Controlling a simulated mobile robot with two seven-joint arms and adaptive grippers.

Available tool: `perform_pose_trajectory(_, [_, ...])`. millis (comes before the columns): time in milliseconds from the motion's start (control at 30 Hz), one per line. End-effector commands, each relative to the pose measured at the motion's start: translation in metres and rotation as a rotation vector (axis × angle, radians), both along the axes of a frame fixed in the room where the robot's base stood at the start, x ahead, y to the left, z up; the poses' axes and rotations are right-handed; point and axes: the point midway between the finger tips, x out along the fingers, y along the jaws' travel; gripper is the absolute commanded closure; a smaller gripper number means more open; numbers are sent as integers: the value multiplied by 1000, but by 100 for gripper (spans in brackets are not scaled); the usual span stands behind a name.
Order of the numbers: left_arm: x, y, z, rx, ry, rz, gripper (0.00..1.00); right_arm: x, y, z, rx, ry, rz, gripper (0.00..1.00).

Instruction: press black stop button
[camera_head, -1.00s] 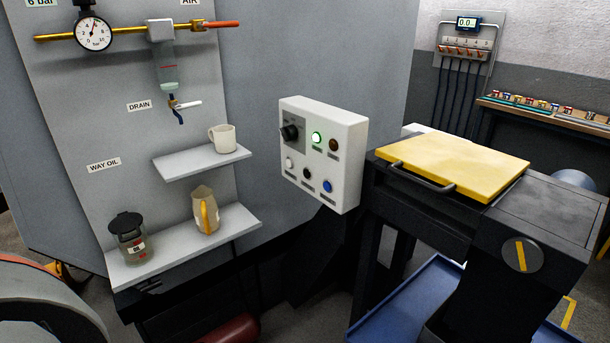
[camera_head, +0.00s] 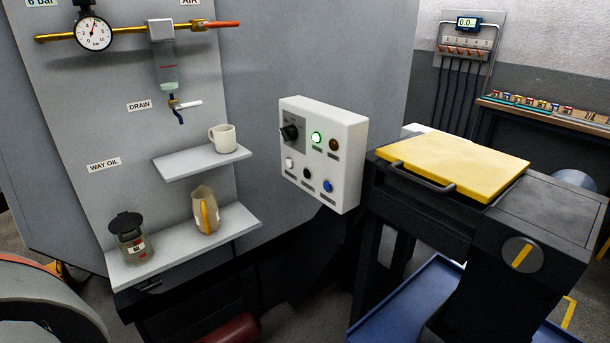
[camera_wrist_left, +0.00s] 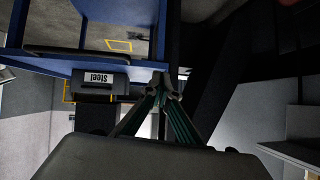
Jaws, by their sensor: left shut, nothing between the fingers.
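The black stop button (camera_head: 307,173) is in the lower row of the white control box (camera_head: 346,160), between a white button (camera_head: 290,163) and a blue button (camera_head: 328,186). A black rotary knob (camera_head: 290,132), a lit green light (camera_head: 317,138) and a dark brown light (camera_head: 333,144) are in the row above. Nothing covers the black button. My left gripper (camera_wrist_left: 165,85) shows in the left wrist view, its fingertips together and empty. Neither gripper shows in the head view, and the button is not in the wrist view.
Two shelves left of the box hold a mug (camera_head: 222,138), a jug (camera_head: 206,210) and a dark-lidded container (camera_head: 130,238). A yellow-topped lid with a handle (camera_head: 460,165) stands right of the box. A "Steel" bin (camera_wrist_left: 98,80) shows in the wrist view.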

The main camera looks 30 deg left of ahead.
Motion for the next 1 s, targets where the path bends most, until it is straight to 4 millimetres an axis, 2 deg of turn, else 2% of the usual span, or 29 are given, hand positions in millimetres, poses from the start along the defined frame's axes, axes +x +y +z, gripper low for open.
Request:
perform_pose_trajectory(267, [0, 0, 1, -5, -2, 2, 100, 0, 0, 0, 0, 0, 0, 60])
perform_pose_trajectory(367, [9, -2, 10, -55, -23, 18, 100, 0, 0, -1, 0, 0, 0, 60])
perform_pose_trajectory(467, [27, -6, 31, -168, -69, 51, 100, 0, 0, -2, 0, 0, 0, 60])
perform_pose_trajectory(567, [51, -10, 63, -340, -130, 97, 100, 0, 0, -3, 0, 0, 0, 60])
perform_pose_trajectory(767, [95, -9, 141, -749, -250, 184, 100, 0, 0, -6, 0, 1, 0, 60])
perform_pose_trajectory(1000, [134, 16, 240, -1279, -363, 255, 100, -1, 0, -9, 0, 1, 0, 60])
